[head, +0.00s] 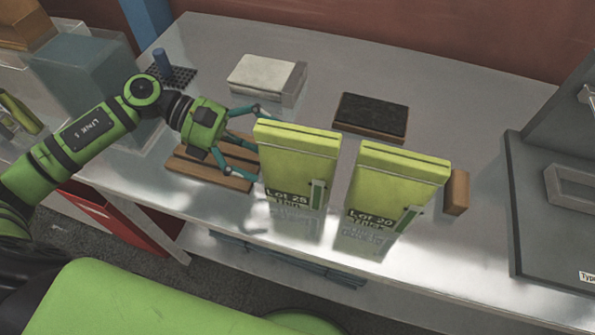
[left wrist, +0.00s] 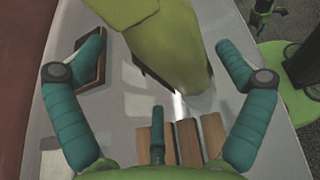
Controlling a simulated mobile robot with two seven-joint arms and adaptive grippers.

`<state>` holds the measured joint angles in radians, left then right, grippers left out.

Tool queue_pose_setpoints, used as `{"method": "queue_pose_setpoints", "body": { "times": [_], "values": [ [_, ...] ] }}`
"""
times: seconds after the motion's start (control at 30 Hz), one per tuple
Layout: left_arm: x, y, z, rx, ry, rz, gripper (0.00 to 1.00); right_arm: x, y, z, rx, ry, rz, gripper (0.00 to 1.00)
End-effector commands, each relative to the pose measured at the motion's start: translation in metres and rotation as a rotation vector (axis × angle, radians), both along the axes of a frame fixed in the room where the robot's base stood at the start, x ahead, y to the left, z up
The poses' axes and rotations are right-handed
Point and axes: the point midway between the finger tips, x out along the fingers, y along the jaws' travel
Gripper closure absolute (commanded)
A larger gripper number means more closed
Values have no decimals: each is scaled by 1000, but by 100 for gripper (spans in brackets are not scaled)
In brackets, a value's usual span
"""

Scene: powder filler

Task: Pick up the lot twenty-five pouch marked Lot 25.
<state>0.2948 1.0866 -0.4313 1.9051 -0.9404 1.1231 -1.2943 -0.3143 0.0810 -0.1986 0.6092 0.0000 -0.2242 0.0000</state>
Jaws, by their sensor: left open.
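The Lot 25 pouch (head: 295,168) is a yellow-green upright pouch on the grey bench, labelled "Lot 25 Thin". A similar pouch marked Lot 20 (head: 394,190) stands just to its right. My left gripper (head: 262,129) is open at the left side of the Lot 25 pouch, its fingers reaching toward the pouch's left edge. In the left wrist view a yellow-green pouch (left wrist: 170,45) lies ahead, between and beyond the open teal fingers. Whether any finger touches the pouch I cannot tell. My right gripper does not show clearly in the head view.
A slatted wooden stand (head: 212,170) lies below my left gripper. Behind are a white block (head: 262,76) and a black-topped pad (head: 371,114). A wooden block (head: 456,192) stands right of the Lot 20 pouch. A grey machine (head: 555,190) is at the right. The bench's back right is clear.

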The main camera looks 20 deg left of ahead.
Motion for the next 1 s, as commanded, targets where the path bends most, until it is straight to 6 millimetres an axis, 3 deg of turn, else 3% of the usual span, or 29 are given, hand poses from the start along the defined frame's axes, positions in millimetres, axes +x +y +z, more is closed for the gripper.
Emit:
{"method": "queue_pose_setpoints", "body": {
  "times": [0.3, 0.5, 0.73, 0.9, 1.0],
  "values": [
    [-4, -38, -7, -4, 3, -3, 0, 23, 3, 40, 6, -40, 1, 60],
    [-3, -55, -19, -2, 0, -1, 0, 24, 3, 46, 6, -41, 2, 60],
    [-3, -56, -22, 0, -1, 0, 0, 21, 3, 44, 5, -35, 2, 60],
    [-3, -55, -22, 0, -1, 0, 63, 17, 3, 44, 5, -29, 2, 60],
    [-3, -56, -21, -2, -2, -1, 63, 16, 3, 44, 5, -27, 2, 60]
  ]
}}
